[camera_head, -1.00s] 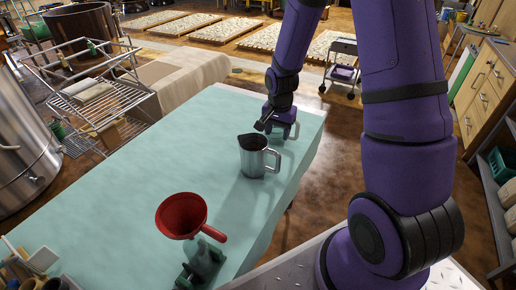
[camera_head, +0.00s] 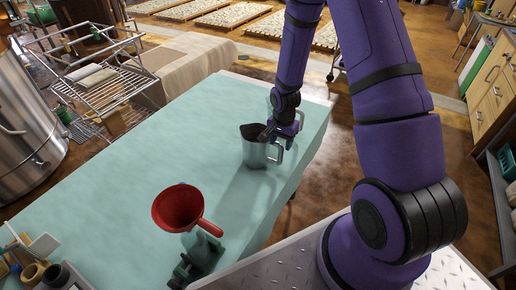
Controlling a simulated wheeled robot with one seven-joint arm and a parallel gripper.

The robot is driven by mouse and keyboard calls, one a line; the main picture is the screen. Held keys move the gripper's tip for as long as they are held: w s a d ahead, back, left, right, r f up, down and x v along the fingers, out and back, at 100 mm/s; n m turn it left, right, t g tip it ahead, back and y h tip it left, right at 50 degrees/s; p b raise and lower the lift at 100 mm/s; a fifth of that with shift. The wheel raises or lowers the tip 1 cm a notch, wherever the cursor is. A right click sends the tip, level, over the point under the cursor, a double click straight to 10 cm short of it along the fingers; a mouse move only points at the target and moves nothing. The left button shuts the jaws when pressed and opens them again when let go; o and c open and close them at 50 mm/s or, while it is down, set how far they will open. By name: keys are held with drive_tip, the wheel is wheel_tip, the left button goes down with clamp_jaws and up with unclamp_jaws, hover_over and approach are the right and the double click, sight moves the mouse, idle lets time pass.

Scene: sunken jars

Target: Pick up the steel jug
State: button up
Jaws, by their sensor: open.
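The steel jug (camera_head: 255,153) stands upright on the pale green table (camera_head: 130,165), its dark opening facing up and its handle on the right side. My gripper (camera_head: 270,132) is open, reaching down from the far side at the jug's right rim, near the top of the handle. Its fingers overlap the jug in the picture. I cannot tell whether they touch it or sit around the rim or the handle. The gripper and wrist hide part of the jug's back right edge.
A red funnel (camera_head: 178,207) stands over a dark green object at the near table edge. Small pots (camera_head: 45,275) sit at the near left corner. A wire rack (camera_head: 100,95) and a steel vat (camera_head: 25,130) stand left of the table. The table's middle left is clear.

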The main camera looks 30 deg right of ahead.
sight(281, 150)
drive_tip(key=shift+s+f, duration=0.2)
drive_tip(key=shift+f, duration=1.9)
clamp_jaws()
